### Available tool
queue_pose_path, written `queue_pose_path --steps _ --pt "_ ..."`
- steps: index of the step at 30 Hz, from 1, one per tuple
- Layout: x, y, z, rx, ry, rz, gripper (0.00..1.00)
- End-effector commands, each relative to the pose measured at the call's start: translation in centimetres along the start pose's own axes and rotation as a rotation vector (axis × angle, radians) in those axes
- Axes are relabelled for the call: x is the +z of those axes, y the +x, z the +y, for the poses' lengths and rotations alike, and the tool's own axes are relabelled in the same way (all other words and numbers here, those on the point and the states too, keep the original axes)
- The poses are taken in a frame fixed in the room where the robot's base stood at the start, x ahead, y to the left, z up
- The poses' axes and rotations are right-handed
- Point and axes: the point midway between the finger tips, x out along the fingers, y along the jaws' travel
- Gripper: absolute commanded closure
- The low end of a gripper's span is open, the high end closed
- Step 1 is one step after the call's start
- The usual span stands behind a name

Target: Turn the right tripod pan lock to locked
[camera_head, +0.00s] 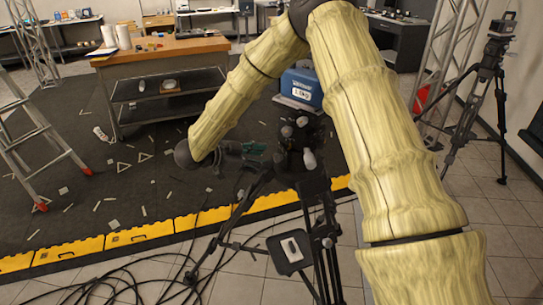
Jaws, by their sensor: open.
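A black tripod (318,225) stands in front of me, with its dark head (300,150) near the middle of the view. Several small knobs show on the head, including a pale grey one (309,160). I cannot tell which knob is the pan lock or how it is set. A second tripod (484,85) carrying a camera-like device (501,28) stands at the far right; its lock is too small to make out. My gripper (264,151) is open, just left of the near tripod's head. Its fingertips are small and dark, so contact is unclear.
Cables (130,285) and a yellow edge strip (140,238) cross the floor. A wooden-topped cart (160,50) and a ladder (35,135) stand left.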

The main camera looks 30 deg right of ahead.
Motion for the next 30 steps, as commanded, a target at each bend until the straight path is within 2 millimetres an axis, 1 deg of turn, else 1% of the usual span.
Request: queue_pose_path --steps 3,9,13,21,23,24,29,30 --pt "-0.2 1.7 0.0 0.002 -0.002 0.001 0.5" --pt "-0.1 3.6 0.0 0.001 -0.001 -0.001 0.5" --pt "0.0 4.1 0.0 0.0 -0.001 0.0 0.5" --pt "0.0 4.2 0.0 0.0 -0.001 0.0 0.5" --pt "0.0 4.2 0.0 0.0 -0.001 0.0 0.59" --pt "0.0 4.2 0.0 0.0 -0.001 0.0 0.66" --pt "0.0 4.2 0.0 0.0 -0.001 0.0 0.95" --pt "0.0 4.2 0.0 0.0 -0.001 0.0 0.95"
